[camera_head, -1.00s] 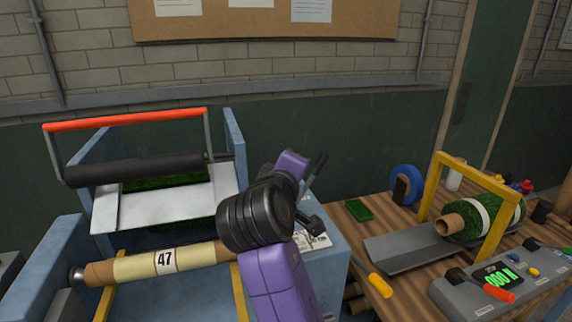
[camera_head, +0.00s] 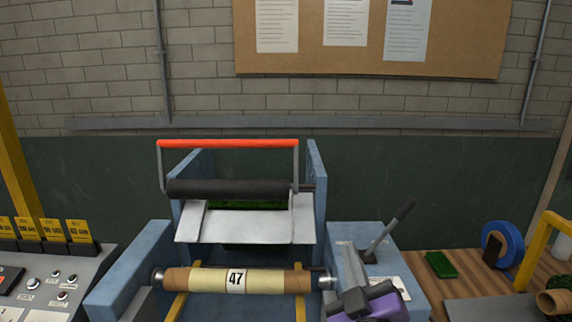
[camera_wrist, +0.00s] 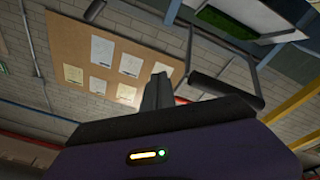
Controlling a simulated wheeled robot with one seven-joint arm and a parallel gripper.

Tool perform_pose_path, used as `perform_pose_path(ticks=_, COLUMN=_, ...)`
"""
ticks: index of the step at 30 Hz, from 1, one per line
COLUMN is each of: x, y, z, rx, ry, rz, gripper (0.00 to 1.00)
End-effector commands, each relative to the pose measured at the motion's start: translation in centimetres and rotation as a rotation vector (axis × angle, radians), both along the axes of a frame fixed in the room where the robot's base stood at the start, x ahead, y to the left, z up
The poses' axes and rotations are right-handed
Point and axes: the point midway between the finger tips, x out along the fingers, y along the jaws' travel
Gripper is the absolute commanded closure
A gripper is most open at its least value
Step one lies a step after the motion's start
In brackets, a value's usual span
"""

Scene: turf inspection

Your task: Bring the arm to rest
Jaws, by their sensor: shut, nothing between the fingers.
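My gripper (camera_wrist: 157,92) shows in the wrist view as two dark fingers close together, with nothing between them. Behind the fingers the wrist view shows the wall and notice board, tilted. In the head view my purple and black wrist (camera_head: 368,303) is low, right of centre, in front of the blue machine's right-hand box (camera_head: 402,270). The grey fingers appear to point up and away there. I cannot tell from this view whether they touch the box.
The blue machine has a red-barred frame (camera_head: 228,143), a black roller (camera_head: 228,189) and a roll marked 47 (camera_head: 205,281). A lever (camera_head: 390,230) rises beside my wrist. A control panel (camera_head: 45,285) is at left; a wooden bench (camera_head: 462,262) with blue tape (camera_head: 511,243) is at right.

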Motion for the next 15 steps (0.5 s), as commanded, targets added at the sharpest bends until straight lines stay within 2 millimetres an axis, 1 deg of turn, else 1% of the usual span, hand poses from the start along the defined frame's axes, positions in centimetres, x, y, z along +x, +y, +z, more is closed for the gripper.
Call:
perform_pose_path(ticks=1, x=-1.7, y=-0.2, z=-1.8, rx=0.029, ry=0.005, rz=0.026, gripper=1.0)
perform_pose_path(ticks=5, x=-6.0, y=-0.7, z=-5.0, rx=0.119, ry=0.004, rz=0.088, gripper=1.0)
perform_pose_path(ticks=6, x=-7.4, y=-0.9, z=-5.9, rx=0.149, ry=0.006, rz=0.105, gripper=1.0)
perform_pose_path(ticks=8, x=-9.5, y=-1.2, z=-7.1, rx=0.191, ry=0.011, rz=0.124, gripper=1.0)
perform_pose_path(ticks=9, x=-11.0, y=-1.5, z=-7.9, rx=0.22, ry=0.016, rz=0.136, gripper=1.0)
perform_pose_path(ticks=11, x=-13.1, y=-1.9, z=-8.9, rx=0.261, ry=0.023, rz=0.151, gripper=1.0)
perform_pose_path(ticks=15, x=-18.2, y=-3.0, z=-11.0, rx=0.356, ry=0.05, rz=0.168, gripper=1.0)
